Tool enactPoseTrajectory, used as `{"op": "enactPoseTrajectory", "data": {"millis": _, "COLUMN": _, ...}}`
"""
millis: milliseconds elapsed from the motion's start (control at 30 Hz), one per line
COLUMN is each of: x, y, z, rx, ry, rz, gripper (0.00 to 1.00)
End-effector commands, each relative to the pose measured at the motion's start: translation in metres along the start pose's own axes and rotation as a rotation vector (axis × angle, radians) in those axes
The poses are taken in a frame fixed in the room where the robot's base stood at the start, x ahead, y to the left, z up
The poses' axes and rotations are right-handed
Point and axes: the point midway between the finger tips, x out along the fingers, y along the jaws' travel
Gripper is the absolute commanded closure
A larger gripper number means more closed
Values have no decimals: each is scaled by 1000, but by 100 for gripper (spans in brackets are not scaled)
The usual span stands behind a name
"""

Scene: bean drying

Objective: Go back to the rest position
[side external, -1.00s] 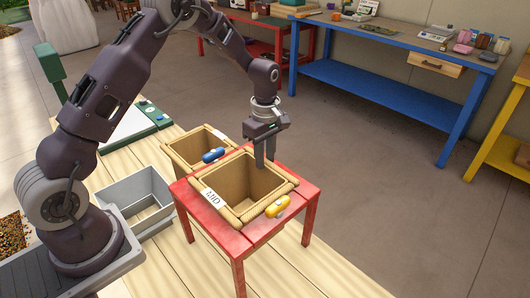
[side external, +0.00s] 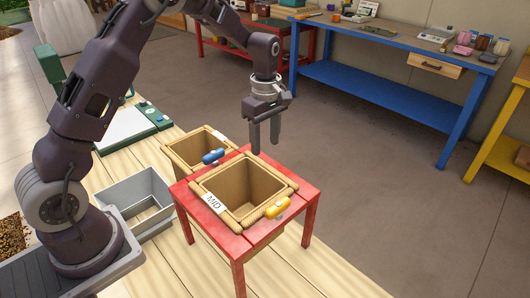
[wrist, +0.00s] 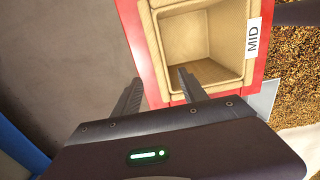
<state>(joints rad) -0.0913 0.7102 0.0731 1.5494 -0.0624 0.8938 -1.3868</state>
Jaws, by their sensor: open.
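My gripper (side external: 265,137) is open and empty, pointing down above the far edge of the basket labelled MID. Its two fingers also show in the wrist view (wrist: 158,85), spread apart with nothing between them. The MID basket (side external: 284,185) stands on a small red table (side external: 238,245); it looks empty inside. In the wrist view the MID basket (wrist: 155,60) lies just beyond the fingers.
A second basket (side external: 183,150) and a grey bin (side external: 135,192) stand to the left. A blue workbench (side external: 380,90) is behind, with clear floor between.

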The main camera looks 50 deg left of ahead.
Motion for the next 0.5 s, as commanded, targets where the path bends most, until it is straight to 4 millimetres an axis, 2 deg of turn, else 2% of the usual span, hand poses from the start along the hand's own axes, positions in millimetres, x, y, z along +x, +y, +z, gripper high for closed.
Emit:
{"op": "enactPoseTrajectory", "data": {"millis": 333, "x": -8, "y": -1, "z": 0, "rx": 10, "ry": 0, "rz": 4, "gripper": 50}}
{"op": "enactPoseTrajectory", "data": {"millis": 367, "x": -13, "y": -3, "z": 2, "rx": 26, "ry": 0, "rz": 11, "gripper": 50}}
{"op": "enactPoseTrajectory", "data": {"millis": 433, "x": -39, "y": -14, "z": 7, "rx": 110, "ry": 2, "rz": 43, "gripper": 50}}
{"op": "enactPoseTrajectory", "data": {"millis": 500, "x": -80, "y": -37, "z": 15, "rx": 259, "ry": 11, "rz": 96, "gripper": 50}}
